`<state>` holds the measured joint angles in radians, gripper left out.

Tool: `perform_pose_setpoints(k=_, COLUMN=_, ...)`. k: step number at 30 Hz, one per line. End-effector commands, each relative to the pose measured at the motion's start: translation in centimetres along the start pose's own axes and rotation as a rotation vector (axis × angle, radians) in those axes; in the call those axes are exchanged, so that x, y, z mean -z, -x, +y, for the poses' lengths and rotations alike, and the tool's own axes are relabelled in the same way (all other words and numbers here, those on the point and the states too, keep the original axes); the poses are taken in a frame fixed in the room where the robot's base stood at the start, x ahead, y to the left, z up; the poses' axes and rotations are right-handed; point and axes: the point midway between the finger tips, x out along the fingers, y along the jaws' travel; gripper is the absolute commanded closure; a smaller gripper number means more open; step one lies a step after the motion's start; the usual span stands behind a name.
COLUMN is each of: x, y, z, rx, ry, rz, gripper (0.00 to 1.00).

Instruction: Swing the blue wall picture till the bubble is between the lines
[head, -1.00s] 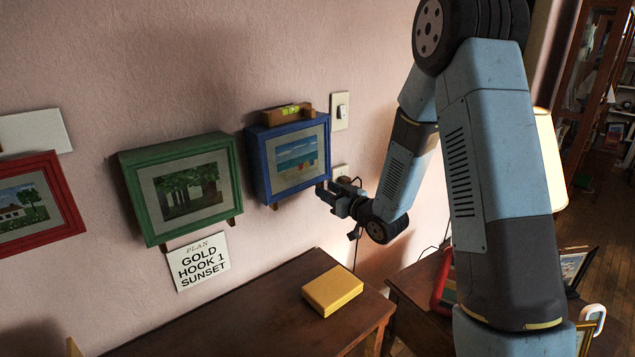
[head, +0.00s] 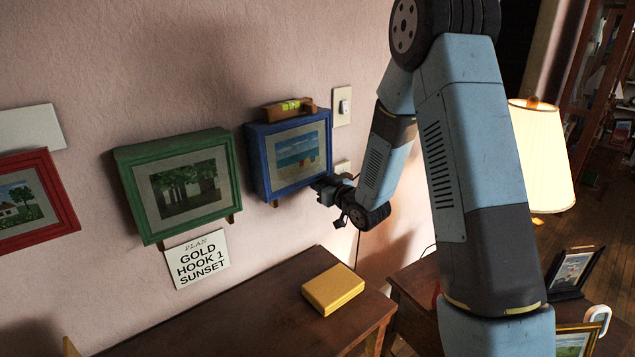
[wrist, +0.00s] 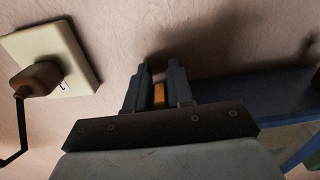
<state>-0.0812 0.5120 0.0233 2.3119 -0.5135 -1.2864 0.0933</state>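The blue wall picture (head: 262,172), a deep frame around a beach scene, hangs on the pink wall. A wooden spirit level (head: 272,114) with a yellow-green vial rests on its top; the bubble's place between the lines is too small to read. My gripper (head: 322,187) is at the picture's lower right corner. In the wrist view my gripper's two dark fingers (wrist: 159,88) stand a little apart, with a small orange-brown piece (wrist: 159,96) between them. I cannot tell whether they press on it. The blue frame (wrist: 250,90) lies right of the fingers there.
A green picture (head: 130,190) hangs close on the left, and a red one (head: 65,190) farther left. A light switch (head: 343,106) and a socket plate with a plug (wrist: 75,50) are near on the right. A yellow box (head: 333,290) lies on the wooden table (head: 250,320) below.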

Motion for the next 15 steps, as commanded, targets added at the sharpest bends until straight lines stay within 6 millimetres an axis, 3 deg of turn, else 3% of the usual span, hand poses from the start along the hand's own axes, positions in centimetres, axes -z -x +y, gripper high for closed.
perform_pose_setpoints(k=6, x=0.0, y=0.03, z=0.05, rx=-0.001, ry=0.0, rz=0.0, gripper=1.0)
perform_pose_setpoints(k=15, x=-0.02, y=0.04, z=0.07, rx=-0.001, ry=0.0, rz=0.0, gripper=1.0)
